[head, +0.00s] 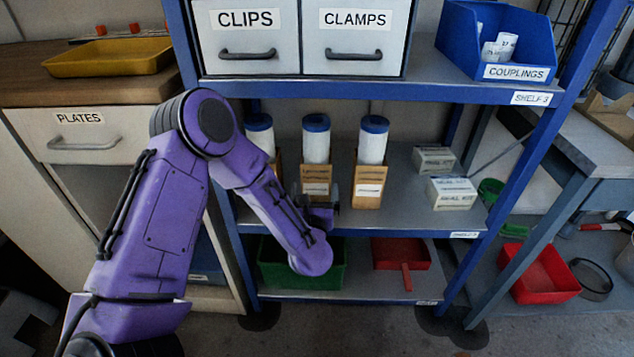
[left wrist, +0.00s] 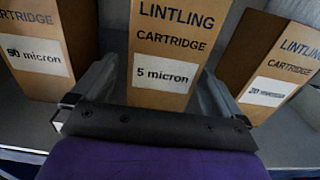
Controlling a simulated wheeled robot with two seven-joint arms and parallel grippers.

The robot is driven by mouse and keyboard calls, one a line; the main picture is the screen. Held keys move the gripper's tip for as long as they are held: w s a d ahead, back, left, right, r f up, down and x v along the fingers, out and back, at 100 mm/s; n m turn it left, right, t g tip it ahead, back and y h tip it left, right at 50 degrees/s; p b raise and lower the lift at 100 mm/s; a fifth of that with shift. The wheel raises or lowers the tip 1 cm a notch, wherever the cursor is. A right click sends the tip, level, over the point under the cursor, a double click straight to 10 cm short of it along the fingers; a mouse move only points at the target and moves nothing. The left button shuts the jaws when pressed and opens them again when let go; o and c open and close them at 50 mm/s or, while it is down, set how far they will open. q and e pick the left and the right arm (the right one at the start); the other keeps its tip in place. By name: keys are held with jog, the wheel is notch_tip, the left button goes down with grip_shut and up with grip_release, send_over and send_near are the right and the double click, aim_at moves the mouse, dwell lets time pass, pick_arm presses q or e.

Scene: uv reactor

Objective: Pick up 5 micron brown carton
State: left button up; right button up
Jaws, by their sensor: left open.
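The brown carton labelled 5 micron (left wrist: 167,72) stands in the middle of the left wrist view, with a white label under the words LINTLING CARTRIDGE. In the head view it is the middle carton (head: 316,175) on the shelf, with a white, blue-capped cartridge standing out of its top. My left gripper (head: 322,212) is in front of it at shelf height. In the left wrist view its open fingers (left wrist: 158,88) lie on either side of the carton's lower part; contact cannot be told. My right gripper is in neither view.
Similar cartons stand close on the left (left wrist: 35,55) and right (left wrist: 275,65); the right one also shows in the head view (head: 368,181). White boxes (head: 452,193) sit further right on the shelf (head: 405,212). Blue shelf edges (head: 400,92) run above and below.

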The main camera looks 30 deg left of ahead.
pick_arm(q)
jog(key=x, duration=0.5)
jog(key=shift+w+f+b, duration=0.15)
jog(key=shift+b, duration=0.2)
jog(key=shift+d, duration=0.1)
jog(key=c, duration=0.8)
